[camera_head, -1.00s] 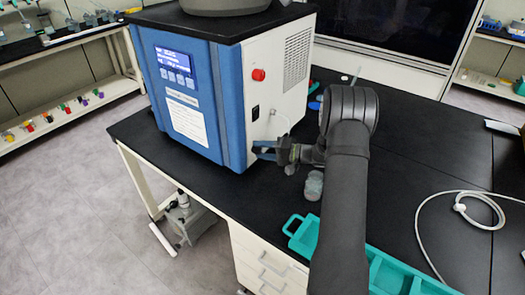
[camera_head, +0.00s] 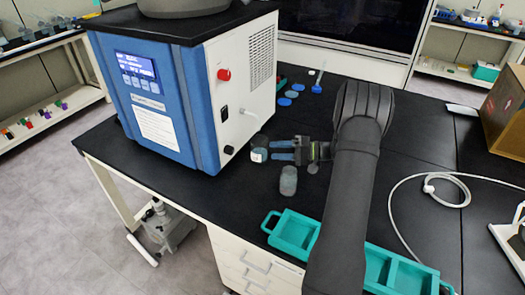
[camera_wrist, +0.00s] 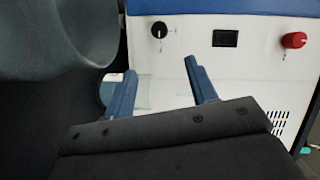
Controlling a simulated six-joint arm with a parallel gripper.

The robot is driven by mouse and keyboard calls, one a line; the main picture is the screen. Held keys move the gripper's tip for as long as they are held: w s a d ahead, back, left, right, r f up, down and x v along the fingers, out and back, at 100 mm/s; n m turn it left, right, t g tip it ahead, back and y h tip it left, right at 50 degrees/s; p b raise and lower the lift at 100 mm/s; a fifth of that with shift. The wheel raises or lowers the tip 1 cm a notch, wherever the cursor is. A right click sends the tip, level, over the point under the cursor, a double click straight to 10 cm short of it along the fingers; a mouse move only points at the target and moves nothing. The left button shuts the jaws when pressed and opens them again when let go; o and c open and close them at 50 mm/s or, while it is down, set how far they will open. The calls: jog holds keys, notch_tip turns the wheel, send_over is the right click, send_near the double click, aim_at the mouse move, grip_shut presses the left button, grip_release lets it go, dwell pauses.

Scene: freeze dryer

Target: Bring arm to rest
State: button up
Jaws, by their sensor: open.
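My gripper (camera_head: 272,151) is open above the black bench, its blue fingers pointing left toward the freeze dryer (camera_head: 250,100), a blue and white box. A clear jar with a white label (camera_head: 259,148) stands by the dryer's right side, just beyond the fingertips. A second clear jar (camera_head: 288,181) stands in front of my gripper. In the wrist view, my two fingers (camera_wrist: 160,85) are spread apart in front of the dryer's white side (camera_wrist: 240,75). Something pale and translucent shows between them. A large grey, blurred form fills the upper left there.
A teal tray (camera_head: 296,234) lies along the bench's front edge, below my arm. Blue discs (camera_head: 284,102) and a blue-based stand (camera_head: 316,88) are behind my gripper. A white hose (camera_head: 450,200) lies on the right, near a cardboard box (camera_head: 505,115).

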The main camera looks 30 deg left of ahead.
aim_at(233, 150)
jog(key=shift+v, duration=0.85)
jog(key=shift+a, duration=0.1)
jog(key=x, duration=1.7)
jog(key=shift+a, duration=0.15)
jog(key=shift+s+a+f, duration=0.1)
jog(key=shift+s+a, duration=0.1)
jog(key=shift+w+d+n, duration=0.1)
jog(key=shift+d+n, duration=0.1)
jog(key=shift+n, duration=0.3)
jog(key=shift+n+t+h, duration=0.3)
jog(key=n, duration=0.1)
jog(key=n+t, duration=0.1)
jog(key=n, duration=0.1)
jog(key=n+t+h, duration=0.1)
jog(key=shift+d+r+n, duration=0.1)
jog(key=shift+r+n, duration=0.2)
jog(key=v, duration=0.8)
